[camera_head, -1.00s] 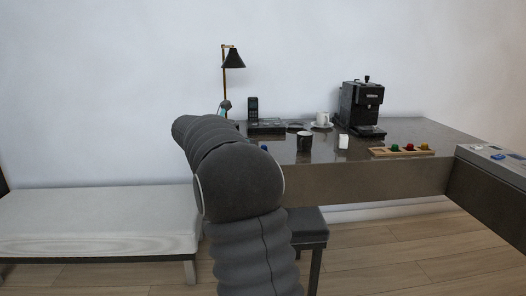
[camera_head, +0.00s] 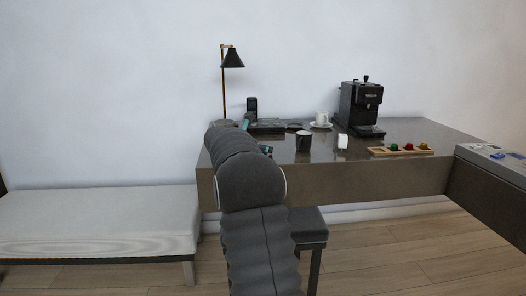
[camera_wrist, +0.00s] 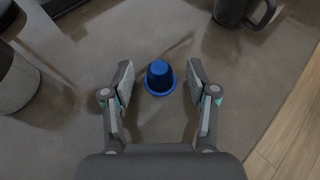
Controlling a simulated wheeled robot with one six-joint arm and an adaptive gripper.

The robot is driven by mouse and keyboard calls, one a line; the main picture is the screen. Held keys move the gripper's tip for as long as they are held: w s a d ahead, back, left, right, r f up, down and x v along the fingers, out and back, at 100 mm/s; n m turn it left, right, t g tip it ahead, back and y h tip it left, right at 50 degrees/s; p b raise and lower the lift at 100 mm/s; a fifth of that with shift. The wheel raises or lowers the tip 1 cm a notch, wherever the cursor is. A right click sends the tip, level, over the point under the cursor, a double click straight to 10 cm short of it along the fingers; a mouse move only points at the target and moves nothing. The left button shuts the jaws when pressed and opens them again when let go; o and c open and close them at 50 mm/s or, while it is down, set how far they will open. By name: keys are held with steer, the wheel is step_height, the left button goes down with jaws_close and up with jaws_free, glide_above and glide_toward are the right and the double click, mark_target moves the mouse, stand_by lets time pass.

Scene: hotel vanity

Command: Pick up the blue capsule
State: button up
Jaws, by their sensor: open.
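The blue capsule (camera_wrist: 159,78) stands on the grey tabletop in the wrist view, wider rim toward me. My gripper (camera_wrist: 160,84) is open, with one finger on each side of the capsule. A gap shows between the capsule and each finger, and the fingertips reach about level with it. In the head view my arm hides the capsule, and only a small part of my gripper (camera_head: 267,149) shows past the arm.
A dark mug (camera_wrist: 237,10) stands beyond the capsule at the upper right, and a grey cylindrical object (camera_wrist: 14,80) is at left. The table edge runs along the right. A coffee machine (camera_head: 360,106) and a wooden capsule holder (camera_head: 401,150) are farther right.

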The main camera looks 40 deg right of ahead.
steer(key=shift+d, duration=0.2)
steer(key=shift+c, duration=0.2)
steer(key=c, duration=0.8)
steer(key=shift+o, duration=0.2)
steer(key=shift+r, duration=0.1)
